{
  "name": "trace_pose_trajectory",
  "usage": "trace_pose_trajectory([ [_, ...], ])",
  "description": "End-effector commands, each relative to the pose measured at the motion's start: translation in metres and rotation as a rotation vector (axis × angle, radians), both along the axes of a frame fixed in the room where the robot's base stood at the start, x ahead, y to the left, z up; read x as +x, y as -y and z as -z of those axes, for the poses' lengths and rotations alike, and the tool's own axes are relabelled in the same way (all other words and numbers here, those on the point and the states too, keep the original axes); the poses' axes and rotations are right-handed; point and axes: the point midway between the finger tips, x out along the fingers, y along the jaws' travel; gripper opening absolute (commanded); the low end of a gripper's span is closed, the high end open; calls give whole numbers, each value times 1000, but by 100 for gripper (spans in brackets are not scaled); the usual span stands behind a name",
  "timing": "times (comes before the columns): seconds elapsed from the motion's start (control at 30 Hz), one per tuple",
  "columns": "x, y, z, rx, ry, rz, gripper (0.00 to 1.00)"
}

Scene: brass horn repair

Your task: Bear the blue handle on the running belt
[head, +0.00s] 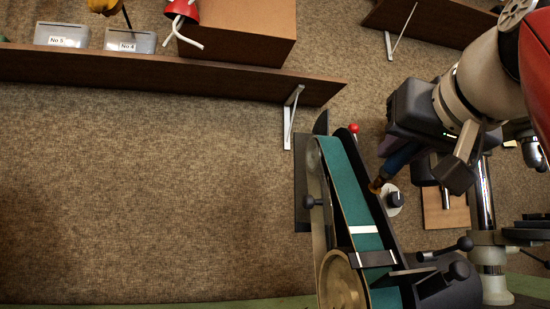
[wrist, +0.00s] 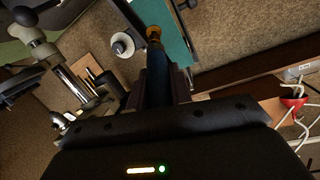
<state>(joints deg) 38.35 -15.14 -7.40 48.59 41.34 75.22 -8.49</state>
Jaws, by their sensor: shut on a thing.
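The belt machine (head: 340,278) stands right of centre in the head view, with a green belt (head: 345,185) that bears a white stripe. The belt also shows at the top of the wrist view (wrist: 178,40). My gripper (head: 393,158) is shut on the blue handle (head: 402,159), at the right of the belt. In the wrist view the handle (wrist: 157,72) points away from my gripper (wrist: 157,92), with a brass-coloured end (wrist: 153,33) near the belt's dark side guard. I cannot tell whether it touches the belt. My gripper hides the handle's rear part.
A red ball knob (head: 354,128) and a pale disc with a dark knob (head: 394,199) are close beside the handle. A metal stand with levers (head: 490,250) is at the right. A brown shelf (head: 200,78) bears labelled tins (head: 130,41). Left of the machine is open floor.

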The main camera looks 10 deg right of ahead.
Motion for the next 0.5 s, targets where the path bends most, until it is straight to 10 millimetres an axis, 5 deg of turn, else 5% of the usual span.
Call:
trace_pose_trajectory([
  [0.5,34,-2,22,0,0,-1,0],
])
